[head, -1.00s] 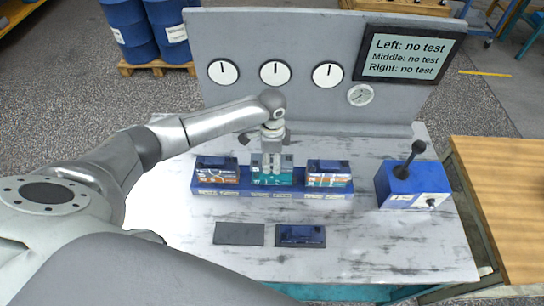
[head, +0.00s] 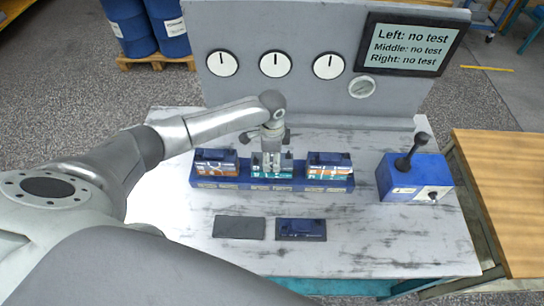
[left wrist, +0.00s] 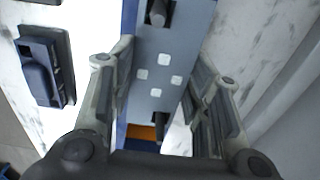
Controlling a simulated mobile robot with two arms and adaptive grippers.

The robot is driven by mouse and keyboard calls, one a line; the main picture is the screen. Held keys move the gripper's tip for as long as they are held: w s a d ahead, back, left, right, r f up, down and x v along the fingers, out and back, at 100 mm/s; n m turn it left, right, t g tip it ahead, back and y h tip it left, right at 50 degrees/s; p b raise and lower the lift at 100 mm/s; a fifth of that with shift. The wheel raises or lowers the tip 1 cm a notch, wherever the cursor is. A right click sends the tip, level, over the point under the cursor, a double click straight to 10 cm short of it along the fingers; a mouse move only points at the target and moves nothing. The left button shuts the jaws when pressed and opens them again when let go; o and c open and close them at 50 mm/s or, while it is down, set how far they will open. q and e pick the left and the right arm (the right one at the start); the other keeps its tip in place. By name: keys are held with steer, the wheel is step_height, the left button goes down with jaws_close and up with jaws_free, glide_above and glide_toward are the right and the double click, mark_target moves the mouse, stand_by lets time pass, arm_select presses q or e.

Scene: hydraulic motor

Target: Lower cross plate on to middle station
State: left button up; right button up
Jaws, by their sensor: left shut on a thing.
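The middle station (head: 264,171), a teal and white block, stands between two orange and white blocks on a long blue base (head: 270,186). My left gripper (head: 271,158) points down right over it in the head view and hides part of it. In the left wrist view, the gripper (left wrist: 162,80) is shut on the cross plate (left wrist: 158,75), a grey-blue plate with pale squares set in a cross and dark posts at its ends. Whether the plate touches the station cannot be told. My right gripper is not in view.
The left block (head: 215,168) and right block (head: 329,172) carry dark blue tops close to the gripper. A flat dark plate (head: 239,228) and a blue plate (head: 301,230) lie in front. A blue lever box (head: 415,180) stands right; a gauge panel (head: 300,25) rises behind.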

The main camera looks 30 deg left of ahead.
mark_target(272, 159)
arm_select(q)
steer(key=shift+f, duration=0.55)
stand_by(0.4)
steer(key=o, duration=1.2)
steer(key=shift+c, duration=0.2)
steer(key=o, duration=0.4)
steer(key=shift+c, duration=0.2)
step_height(272, 159, up, 12)
